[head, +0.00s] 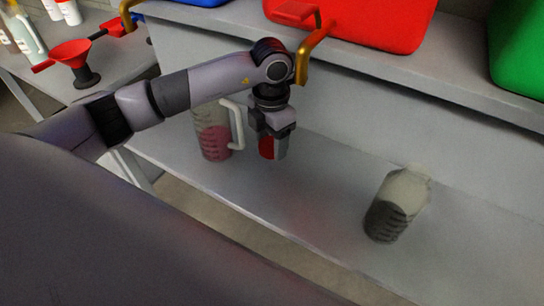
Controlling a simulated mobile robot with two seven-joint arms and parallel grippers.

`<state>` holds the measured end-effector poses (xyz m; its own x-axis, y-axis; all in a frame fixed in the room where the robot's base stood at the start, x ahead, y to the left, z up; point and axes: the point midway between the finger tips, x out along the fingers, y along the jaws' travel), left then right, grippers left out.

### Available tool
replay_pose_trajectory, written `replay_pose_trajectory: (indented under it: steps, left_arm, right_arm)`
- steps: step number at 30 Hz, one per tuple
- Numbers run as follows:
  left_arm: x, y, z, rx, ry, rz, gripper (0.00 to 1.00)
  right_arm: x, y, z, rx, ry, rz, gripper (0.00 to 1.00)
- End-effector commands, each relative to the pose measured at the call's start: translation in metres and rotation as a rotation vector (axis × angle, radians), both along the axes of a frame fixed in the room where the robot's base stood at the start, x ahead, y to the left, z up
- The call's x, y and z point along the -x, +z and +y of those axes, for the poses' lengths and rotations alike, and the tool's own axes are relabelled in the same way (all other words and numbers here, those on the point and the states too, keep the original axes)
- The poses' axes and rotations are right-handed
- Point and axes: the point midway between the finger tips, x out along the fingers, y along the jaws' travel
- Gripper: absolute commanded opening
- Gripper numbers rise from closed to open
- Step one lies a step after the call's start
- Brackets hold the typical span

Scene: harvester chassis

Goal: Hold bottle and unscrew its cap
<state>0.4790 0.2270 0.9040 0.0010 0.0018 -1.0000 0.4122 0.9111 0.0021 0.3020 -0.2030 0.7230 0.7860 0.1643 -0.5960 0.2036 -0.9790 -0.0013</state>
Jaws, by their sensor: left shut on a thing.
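My left gripper (270,140) reaches in from the left and points down over the grey shelf (310,175). It is shut on a small red thing (267,147), which shows between its fingers; I cannot tell whether this is a cap. A clear jug (213,143) with pink liquid and a pale handle stands just left of the gripper. A greyish, translucent container (397,205) with dark contents, perhaps the bottle, is on the shelf to the right, apart from the gripper. No cap can be made out on it. My right gripper is not in view.
A red funnel (70,54) and several bottles are on the left table. The shelf between jug and dark container is clear.

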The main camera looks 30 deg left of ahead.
Motion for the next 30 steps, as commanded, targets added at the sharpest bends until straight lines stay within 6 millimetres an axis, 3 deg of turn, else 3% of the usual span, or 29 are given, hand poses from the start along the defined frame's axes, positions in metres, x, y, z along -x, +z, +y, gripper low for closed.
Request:
replay_pose_trajectory:
  steps: [3, 8, 14, 29, 30]
  left_arm:
    - [0.002, -0.021, 0.0, -0.001, -0.001, 0.005, 0.21]
    - [0.001, -0.034, 0.0, 0.0, 0.0, 0.002, 0.21]
    - [0.002, -0.064, 0.0, 0.0, 0.0, 0.004, 0.21]
    - [-0.003, -0.074, 0.0, 0.0, -0.001, 0.0, 0.21]
    - [-0.003, -0.074, 0.0, 0.0, -0.001, -0.001, 0.64]
  right_arm:
    - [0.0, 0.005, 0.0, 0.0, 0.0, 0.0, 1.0]
    - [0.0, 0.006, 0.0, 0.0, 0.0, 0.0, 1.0]
    - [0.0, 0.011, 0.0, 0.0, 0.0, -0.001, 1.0]
    - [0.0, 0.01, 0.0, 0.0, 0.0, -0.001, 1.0]
    - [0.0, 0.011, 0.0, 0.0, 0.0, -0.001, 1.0]
